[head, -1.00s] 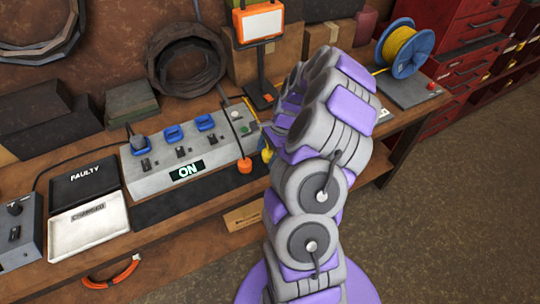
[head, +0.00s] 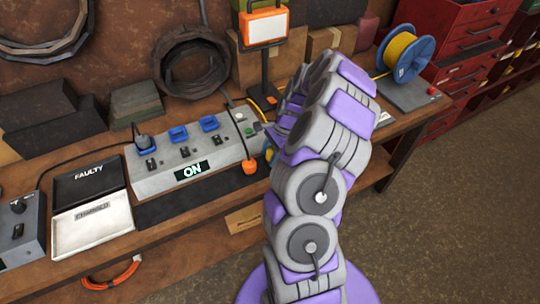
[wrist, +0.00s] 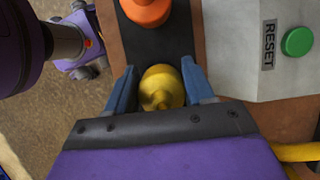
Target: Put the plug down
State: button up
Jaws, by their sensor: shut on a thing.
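In the wrist view a yellow plug (wrist: 161,88) sits between the two blue fingers of my gripper (wrist: 163,90), which is shut on it. In the head view only a bit of the yellow plug (head: 268,152) shows beside my arm, at the right end of the grey power box; the gripper is mostly hidden there.
The grey box (head: 150,183) reads ON and has blue sockets and a green RESET button (wrist: 297,41). Left are a black FAULTY tray (head: 88,185) and a white tray (head: 93,234). A yellow cable reel (head: 405,53) stands right.

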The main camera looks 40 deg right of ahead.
aim_at(271, 150)
jog(key=v, duration=0.2)
jog(key=p+v, duration=0.1)
jog(key=v, duration=0.2)
jog(key=shift+w+r, duration=0.2)
jog(key=shift+r, duration=0.05)
jog(key=r, duration=0.2)
jog(key=a+r+p, duration=0.1)
jog(key=r, duration=0.1)
jog(key=shift+a+r, duration=0.25)
jog(key=shift+w+a+f+n, duration=0.1)
jog(key=shift+w+a+n, duration=0.3)
jog(key=shift+w+n, duration=0.1)
jog(key=w+a+r+n+g+h, duration=0.1)
jog(key=w+a+n, duration=0.3)
jog(key=a+n, duration=0.5)
jog(key=w+a+r+n+g+h, duration=0.1)
jog(key=w+a+n+g+h, duration=0.2)
jog(key=a+n, duration=0.7)
jog(key=w+a+g, duration=0.1)
jog(key=a, duration=0.4)
jog(key=shift+w+a+r+n+g, duration=0.2)
jog(key=shift+w+a+n+g, duration=0.1)
jog(key=shift+w+a, duration=0.05)
